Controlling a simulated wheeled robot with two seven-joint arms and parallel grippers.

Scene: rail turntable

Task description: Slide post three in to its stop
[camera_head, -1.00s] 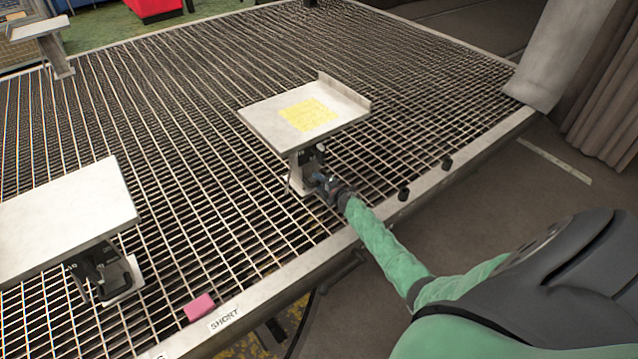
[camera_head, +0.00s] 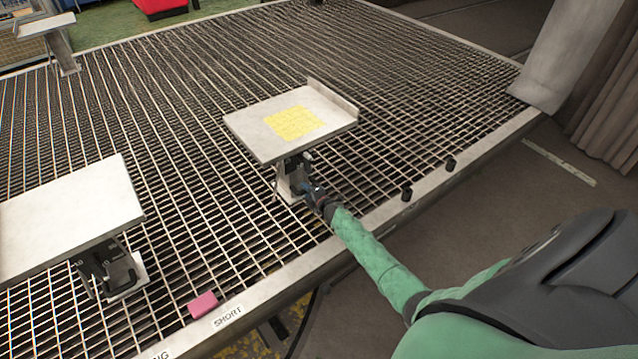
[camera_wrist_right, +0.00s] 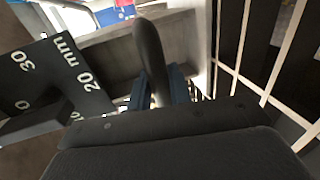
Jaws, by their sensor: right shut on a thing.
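A post (camera_head: 288,180) stands on the grating and carries a pale tray-like top (camera_head: 262,140) with a raised right edge and a yellow patch (camera_head: 295,122). My right gripper (camera_head: 308,192) is low at the post's near side. In the right wrist view, my right gripper (camera_wrist_right: 160,88) is shut on a dark rounded handle (camera_wrist_right: 150,55). A dark scale plate (camera_wrist_right: 55,75) with white millimetre marks, "20 mm" and "30" among them, is beside it at the left. The post's number and its stop cannot be made out. My left gripper is not in view.
A second post with a wide pale top (camera_head: 70,215) stands at the left, and another (camera_head: 45,28) at the far left. A pink block (camera_head: 203,304) lies near the front edge by a "SHORT" label (camera_head: 229,316). Two black knobs (camera_head: 407,194) sit along the right edge.

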